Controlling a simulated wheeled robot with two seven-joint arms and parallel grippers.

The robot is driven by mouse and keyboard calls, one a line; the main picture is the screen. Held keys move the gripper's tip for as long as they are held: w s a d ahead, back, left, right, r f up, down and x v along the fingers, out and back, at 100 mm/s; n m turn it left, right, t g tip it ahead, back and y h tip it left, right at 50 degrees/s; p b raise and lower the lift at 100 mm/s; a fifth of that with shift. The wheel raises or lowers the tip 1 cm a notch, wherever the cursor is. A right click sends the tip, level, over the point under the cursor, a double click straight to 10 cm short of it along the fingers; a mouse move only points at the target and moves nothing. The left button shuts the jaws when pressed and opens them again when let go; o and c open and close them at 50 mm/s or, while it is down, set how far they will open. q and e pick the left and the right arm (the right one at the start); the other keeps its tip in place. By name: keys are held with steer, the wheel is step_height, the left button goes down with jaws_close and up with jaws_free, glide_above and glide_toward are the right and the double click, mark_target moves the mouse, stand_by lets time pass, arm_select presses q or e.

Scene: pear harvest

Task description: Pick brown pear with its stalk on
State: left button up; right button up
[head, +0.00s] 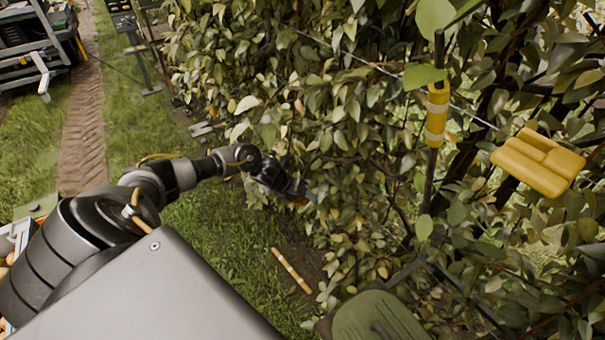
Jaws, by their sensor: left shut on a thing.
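My left arm reaches from the lower left into the hedge of leaves. My left gripper (296,189) is at the edge of the foliage, dark and small in the picture. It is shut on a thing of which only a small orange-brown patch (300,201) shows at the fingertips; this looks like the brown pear. Leaves and the fingers hide the rest, and I cannot make out a stalk. Another small brownish shape (299,106) hangs among the leaves above; I cannot tell whether it is a pear. My right gripper is not in view.
A yellow-and-white stick (291,270) lies on the grass. A green lidded thing (380,318) is at the bottom. Open grass lies left of the hedge.

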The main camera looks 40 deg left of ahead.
arm_select(q)
steer(key=shift+s, duration=0.1)
stand_by(0.4)
steer(key=shift+s+d+f, duration=0.25)
steer(key=shift+s+d, duration=0.55)
steer(key=shift+s, duration=0.2)
steer(key=shift+s+d+f, duration=0.25)
steer(key=shift+s+d, duration=0.5)
steer(key=shift+s, duration=0.2)
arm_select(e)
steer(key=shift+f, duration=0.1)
